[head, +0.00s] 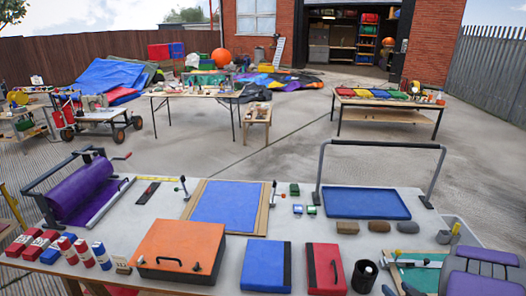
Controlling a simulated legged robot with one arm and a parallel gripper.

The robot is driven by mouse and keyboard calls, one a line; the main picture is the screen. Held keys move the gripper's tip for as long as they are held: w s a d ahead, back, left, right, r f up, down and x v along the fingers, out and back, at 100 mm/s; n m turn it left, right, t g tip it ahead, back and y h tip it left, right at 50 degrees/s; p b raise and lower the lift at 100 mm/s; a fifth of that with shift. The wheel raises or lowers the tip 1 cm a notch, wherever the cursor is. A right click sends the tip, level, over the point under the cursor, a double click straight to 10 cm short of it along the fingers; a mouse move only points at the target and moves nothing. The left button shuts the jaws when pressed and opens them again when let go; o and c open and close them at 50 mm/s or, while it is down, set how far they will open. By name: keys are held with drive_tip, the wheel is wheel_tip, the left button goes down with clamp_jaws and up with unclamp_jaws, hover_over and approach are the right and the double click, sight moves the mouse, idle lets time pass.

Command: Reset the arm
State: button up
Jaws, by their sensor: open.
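My gripper and arm cannot be made out in the head view, so the arm's pose is not shown. The nearest thing is a long light worktable (130,236) that spans the lower part of the picture. A purple and grey block (484,258) with slots fills the lower right corner, and what it is cannot be told. Beside it a grey bar-like tool (418,264) lies over a green board.
The worktable bears a purple roller (82,192), blue panel (229,203), orange case (178,250), blue tray (364,203) under a tall grey hoop, and a black cup (364,274). Behind are open concrete (300,150), two more tables and a cart (100,117).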

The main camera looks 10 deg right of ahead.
drive_tip(key=s+a+r+g+h, duration=0.2)
drive_tip(key=a+r+g+h, duration=0.35)
drive_tip(key=r, duration=0.55)
drive_tip(key=s+a+r+g+y, duration=0.3)
drive_tip(key=s+a+g, duration=0.1)
drive_tip(key=s+a, duration=0.8)
drive_tip(key=s+a+r+g+y, duration=0.4)
drive_tip(key=s+a, duration=0.8)
drive_tip(key=a, duration=0.4)
drive_tip(key=shift+s+r+n+g, duration=0.15)
drive_tip(key=shift+n+g, duration=0.25)
drive_tip(key=shift+g, duration=0.35)
drive_tip(key=shift+a, duration=0.25)
drive_tip(key=shift+d, duration=0.1)
